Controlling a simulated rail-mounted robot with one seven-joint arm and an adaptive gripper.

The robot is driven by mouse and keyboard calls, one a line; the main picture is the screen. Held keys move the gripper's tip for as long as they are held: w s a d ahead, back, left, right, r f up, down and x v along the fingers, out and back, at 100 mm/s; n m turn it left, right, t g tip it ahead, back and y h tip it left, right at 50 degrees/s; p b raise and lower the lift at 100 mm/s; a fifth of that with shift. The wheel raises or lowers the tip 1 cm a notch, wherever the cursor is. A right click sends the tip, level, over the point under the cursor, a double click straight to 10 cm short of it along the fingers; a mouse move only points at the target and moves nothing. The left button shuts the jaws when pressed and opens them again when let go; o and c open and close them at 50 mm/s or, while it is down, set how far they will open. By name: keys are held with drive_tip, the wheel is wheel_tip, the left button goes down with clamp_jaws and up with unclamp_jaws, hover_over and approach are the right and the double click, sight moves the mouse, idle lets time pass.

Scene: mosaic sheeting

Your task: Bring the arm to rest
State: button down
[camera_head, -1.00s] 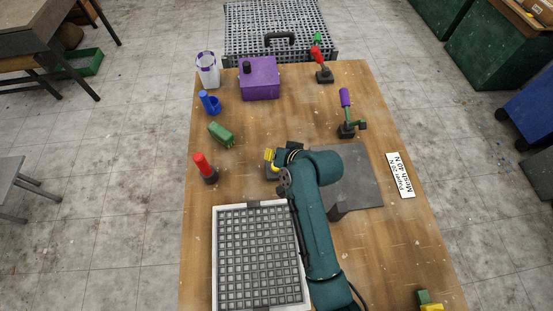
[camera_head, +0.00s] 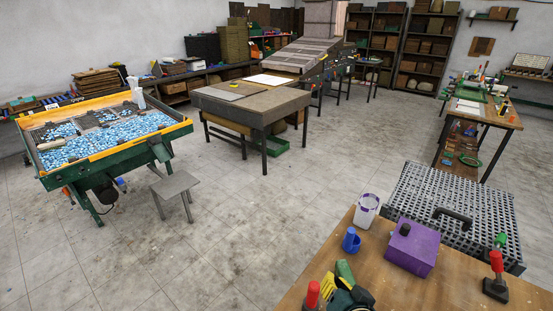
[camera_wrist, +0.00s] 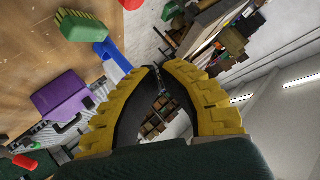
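My gripper (camera_wrist: 158,68) fills the lower middle of the wrist view. Its yellow ribbed fingers curve inward and their tips meet, with nothing visible between them. In the head view, part of my gripper and dark green arm (camera_head: 348,298) shows at the bottom edge, over the wooden table (camera_head: 437,277). The rest of the arm is out of that frame. A green brush-like item (camera_wrist: 82,27) and a blue item (camera_wrist: 112,55) appear beyond the left finger in the wrist view.
Near the arm stand a red-handled tool (camera_head: 312,296), a green block (camera_head: 344,271), a blue holder (camera_head: 351,241), a white cup (camera_head: 366,210) and a purple box (camera_head: 414,247). Another red-handled tool (camera_head: 496,272) stands at right. Open floor (camera_head: 230,230) lies left of the table.

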drive_tip(key=a+r+n+t, duration=0.3)
drive_tip(key=a+r, duration=0.4)
drive_tip(key=r, duration=0.6)
drive_tip(key=s+a+r+n+t+h, duration=0.15)
drive_tip(key=s+r+t, duration=0.25)
drive_tip(key=s+r, duration=0.45)
drive_tip(key=s+d+r+n+t, duration=0.1)
drive_tip(key=s+r+n+t, duration=0.3)
drive_tip(key=r, duration=0.8)
wheel_tip(320, 180, up, 19)
drive_tip(key=m+p, duration=0.3)
drive_tip(key=p, duration=1.6)
drive_tip(key=shift+s+a+f+g, duration=0.15)
drive_tip(key=shift+a+f+g, duration=0.1)
drive_tip(key=shift+g, duration=0.15)
